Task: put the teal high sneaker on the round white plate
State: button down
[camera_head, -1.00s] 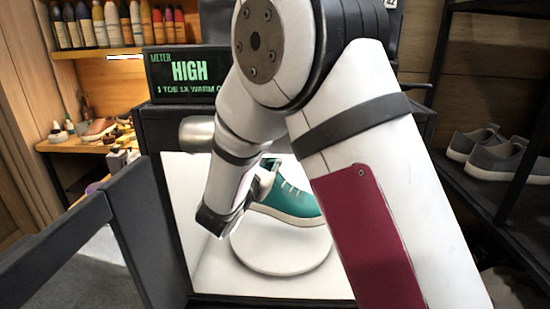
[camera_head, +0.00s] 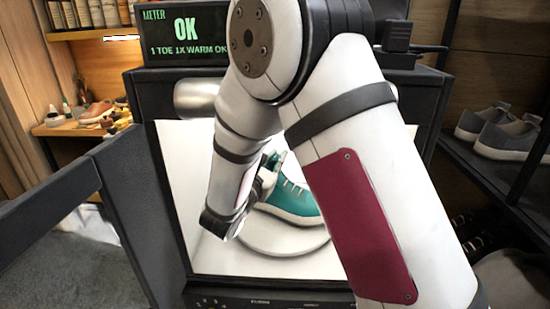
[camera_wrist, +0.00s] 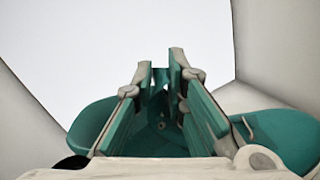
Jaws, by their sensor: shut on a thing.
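The teal high sneaker (camera_head: 297,202) with white laces and a pale sole is upright, its toe to the right, inside the white-lined box. It appears over the round white plate (camera_head: 285,241); I cannot tell whether its sole touches. My gripper (camera_head: 268,182) is shut on the sneaker's upper part, and my forearm hides the heel side. In the wrist view, my gripper's fingers (camera_wrist: 163,70) run close together with the teal sneaker (camera_wrist: 285,140) visible on both sides. The plate cannot be made out there.
The dark box frame (camera_head: 165,210) surrounds the white interior. A meter screen (camera_head: 185,35) on top reads "OK, 1 TOE 1X WARM OK". A silver cylinder (camera_head: 196,98) sits at its upper front. Grey sneakers (camera_head: 505,137) stand on a rack at right; a wooden shelf with bottles is at left.

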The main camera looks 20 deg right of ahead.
jog(key=shift+f+b, duration=0.4)
jog(key=shift+f, duration=0.05)
dwell(0.3)
jog(key=c, duration=1.5)
grip_release()
jog(key=shift+c, duration=0.2)
jog(key=shift+a, duration=0.1)
